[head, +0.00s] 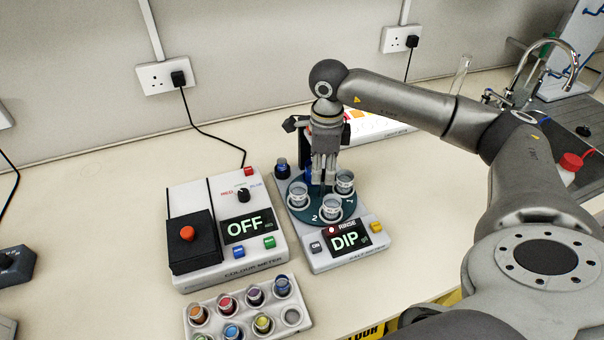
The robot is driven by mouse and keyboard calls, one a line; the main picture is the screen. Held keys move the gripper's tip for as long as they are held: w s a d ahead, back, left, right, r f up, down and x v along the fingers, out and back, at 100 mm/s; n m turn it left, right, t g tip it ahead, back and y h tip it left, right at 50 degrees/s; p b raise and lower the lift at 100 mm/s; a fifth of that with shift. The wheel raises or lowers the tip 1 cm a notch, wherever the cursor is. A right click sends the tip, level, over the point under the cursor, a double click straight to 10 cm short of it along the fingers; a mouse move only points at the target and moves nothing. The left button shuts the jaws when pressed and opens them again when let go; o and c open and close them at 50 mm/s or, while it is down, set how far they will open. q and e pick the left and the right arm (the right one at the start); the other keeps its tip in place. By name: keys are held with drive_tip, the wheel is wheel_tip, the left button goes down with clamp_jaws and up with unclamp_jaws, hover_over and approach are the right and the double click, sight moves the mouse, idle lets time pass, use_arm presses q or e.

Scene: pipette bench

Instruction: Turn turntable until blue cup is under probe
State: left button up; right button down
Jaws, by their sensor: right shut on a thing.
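The dark teal turntable (312,213) sits on the white pH-meter-like unit (318,260), whose screen reads DIP. Clear cups stand around the turntable: one at left (299,196), one at right (345,182) and one at front (331,207). A number 2 shows on the turntable's front rim. My right gripper (322,188) points straight down between the cups, shut at the turntable's middle, apparently on its centre knob, which the fingers hide. Something blue shows just behind the gripper at left. I cannot make out the probe tip or which cup is blue. My left gripper is not in view.
A dark blue-capped vial (282,168) stands at the unit's back left corner. A colour meter (222,225) reading OFF stands to the left. A rack (238,320) of coloured vials is in front. A sink with a tap (545,62) is at the back right.

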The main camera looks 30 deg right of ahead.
idle(0.3)
drive_tip(key=c, duration=1.2)
unclamp_jaws()
